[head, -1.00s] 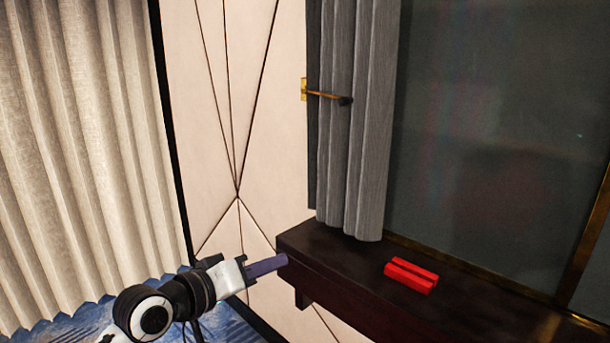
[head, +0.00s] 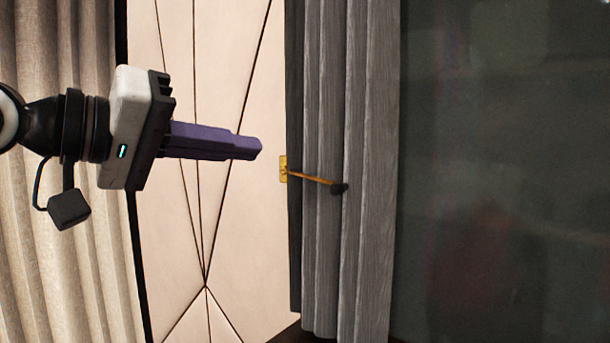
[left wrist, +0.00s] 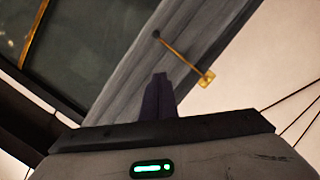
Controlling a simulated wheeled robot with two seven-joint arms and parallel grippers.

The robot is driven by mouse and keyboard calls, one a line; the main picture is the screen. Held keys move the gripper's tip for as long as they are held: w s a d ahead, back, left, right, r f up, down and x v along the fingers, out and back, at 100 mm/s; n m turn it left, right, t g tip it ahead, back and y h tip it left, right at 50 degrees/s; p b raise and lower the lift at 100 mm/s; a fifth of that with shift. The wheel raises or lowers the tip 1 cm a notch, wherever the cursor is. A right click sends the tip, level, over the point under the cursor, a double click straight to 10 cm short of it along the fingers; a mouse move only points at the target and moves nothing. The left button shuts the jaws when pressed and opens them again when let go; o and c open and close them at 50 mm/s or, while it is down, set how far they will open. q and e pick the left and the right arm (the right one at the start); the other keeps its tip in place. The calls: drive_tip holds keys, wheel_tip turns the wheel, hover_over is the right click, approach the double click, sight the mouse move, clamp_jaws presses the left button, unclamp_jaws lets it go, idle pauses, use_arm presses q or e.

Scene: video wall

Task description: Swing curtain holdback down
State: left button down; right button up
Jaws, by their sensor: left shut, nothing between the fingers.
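The curtain holdback (head: 315,179) is a thin brass arm with a dark knob at its end. It juts from a brass wall plate (head: 283,169) across the front of the grey curtain (head: 357,240), sloping slightly down to the right in the head view. My left gripper (head: 258,148) has purple fingers, shut and empty. Its tips are left of and a little above the plate in the head view, apart from it. In the left wrist view the holdback (left wrist: 180,56) shows beyond the fingertips (left wrist: 160,76). My right gripper is not in view.
A cream panelled wall (head: 225,225) lies behind the gripper. A pale pleated curtain (head: 60,270) hangs at the left. A dark glass pane (head: 500,150) fills the right. A dark ledge (head: 297,333) shows at the bottom.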

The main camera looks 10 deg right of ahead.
use_arm(q)
drive_tip(key=shift+s, duration=0.1)
drive_tip(key=w+d+f+p, duration=0.1)
drive_tip(key=d+f, duration=0.1)
drive_tip(key=d, duration=0.3)
drive_tip(key=w+d+f+p, duration=0.1)
drive_tip(key=d+f, duration=0.1)
drive_tip(key=d, duration=0.3)
drive_tip(key=shift+w+d+f, duration=0.2)
drive_tip(key=shift+w+d, duration=0.05)
drive_tip(key=shift+w, duration=0.1)
